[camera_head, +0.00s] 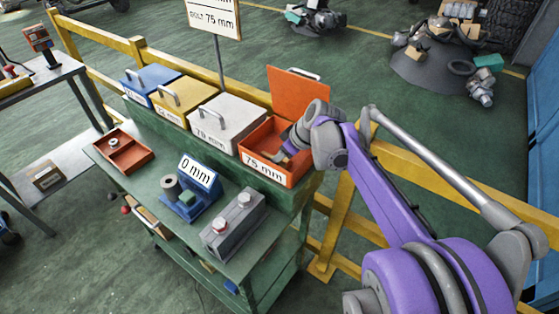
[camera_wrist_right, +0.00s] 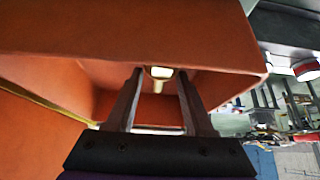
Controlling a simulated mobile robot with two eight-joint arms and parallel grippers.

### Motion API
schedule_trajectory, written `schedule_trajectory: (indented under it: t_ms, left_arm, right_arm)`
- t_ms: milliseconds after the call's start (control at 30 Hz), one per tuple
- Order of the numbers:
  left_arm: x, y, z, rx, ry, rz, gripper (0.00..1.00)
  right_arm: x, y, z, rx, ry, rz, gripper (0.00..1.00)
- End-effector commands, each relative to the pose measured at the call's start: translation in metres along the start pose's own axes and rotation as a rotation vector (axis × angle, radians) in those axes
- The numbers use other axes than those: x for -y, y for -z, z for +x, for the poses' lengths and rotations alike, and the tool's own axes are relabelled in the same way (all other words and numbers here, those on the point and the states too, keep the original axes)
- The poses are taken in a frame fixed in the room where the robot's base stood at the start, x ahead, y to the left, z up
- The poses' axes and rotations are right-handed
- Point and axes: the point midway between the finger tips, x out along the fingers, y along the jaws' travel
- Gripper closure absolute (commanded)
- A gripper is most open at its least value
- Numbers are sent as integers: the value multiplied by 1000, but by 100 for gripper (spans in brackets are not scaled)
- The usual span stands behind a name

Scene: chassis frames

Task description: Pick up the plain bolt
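My right gripper (camera_head: 272,155) reaches into the open orange box labelled 75 mm (camera_head: 262,167). In the right wrist view the two fingers (camera_wrist_right: 160,88) stand apart inside the orange box (camera_wrist_right: 225,75). A small pale piece with a wider top and narrower stem, which looks like a bolt (camera_wrist_right: 161,73), shows between the fingertips, with a gap on each side. I cannot tell whether it is plain. My left gripper is out of view.
The box's orange lid (camera_head: 298,90) stands open behind it. White (camera_head: 225,122), yellow (camera_head: 182,98) and blue (camera_head: 152,80) closed boxes stand to its left. The green bench holds a red tray (camera_head: 140,160), a blue gauge reading 0 mm (camera_head: 195,195) and a grey button box (camera_head: 235,228).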

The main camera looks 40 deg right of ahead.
Motion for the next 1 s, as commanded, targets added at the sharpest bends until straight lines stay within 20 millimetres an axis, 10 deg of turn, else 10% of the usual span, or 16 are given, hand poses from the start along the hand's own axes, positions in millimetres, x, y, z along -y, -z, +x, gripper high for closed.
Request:
schedule_trajectory:
  t_ms: [267, 1000]
  left_arm:
    - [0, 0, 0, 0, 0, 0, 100]
    - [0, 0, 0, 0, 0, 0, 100]
  right_arm:
    - [0, 0, 0, 0, 0, 0, 100]
    - [0, 0, 0, 1, 0, 0, 100]
